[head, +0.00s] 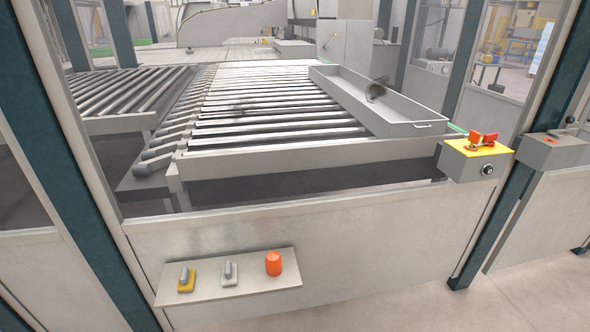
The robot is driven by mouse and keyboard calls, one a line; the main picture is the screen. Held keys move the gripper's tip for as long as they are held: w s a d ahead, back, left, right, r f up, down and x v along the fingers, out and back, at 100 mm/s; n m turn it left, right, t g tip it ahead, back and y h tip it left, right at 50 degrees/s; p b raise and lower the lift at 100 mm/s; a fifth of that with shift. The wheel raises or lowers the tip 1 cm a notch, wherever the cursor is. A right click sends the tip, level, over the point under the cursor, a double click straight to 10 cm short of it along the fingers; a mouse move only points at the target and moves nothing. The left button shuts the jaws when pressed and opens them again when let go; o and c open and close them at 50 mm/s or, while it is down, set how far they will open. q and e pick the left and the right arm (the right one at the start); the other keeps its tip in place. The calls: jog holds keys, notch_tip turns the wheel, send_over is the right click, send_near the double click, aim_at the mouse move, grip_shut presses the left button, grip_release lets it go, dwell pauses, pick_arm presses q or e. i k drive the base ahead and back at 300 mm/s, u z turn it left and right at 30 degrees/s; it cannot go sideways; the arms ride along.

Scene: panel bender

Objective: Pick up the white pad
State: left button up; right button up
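A small white pad (230,279) with a grey upright grip on top sits on a small grey shelf (256,287) fixed to the front of the light panel. It stands between a yellow pad (186,285) with a similar grey grip on its left and an orange-red cylinder (274,263) on its right. It is apart from both. Neither of my grippers shows in the head view.
Behind the panel (370,225) is a roller conveyor (260,115) with a long grey tray (375,100) on its right side. A yellow-topped switch box (478,148) with a red part juts out on the right. Open floor (500,290) lies at the lower right.

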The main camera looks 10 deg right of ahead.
aim_at(230, 270)
jog(key=k, duration=0.55)
jog(key=z, duration=0.6)
jog(key=i, duration=1.1)
jog(key=z, duration=0.05)
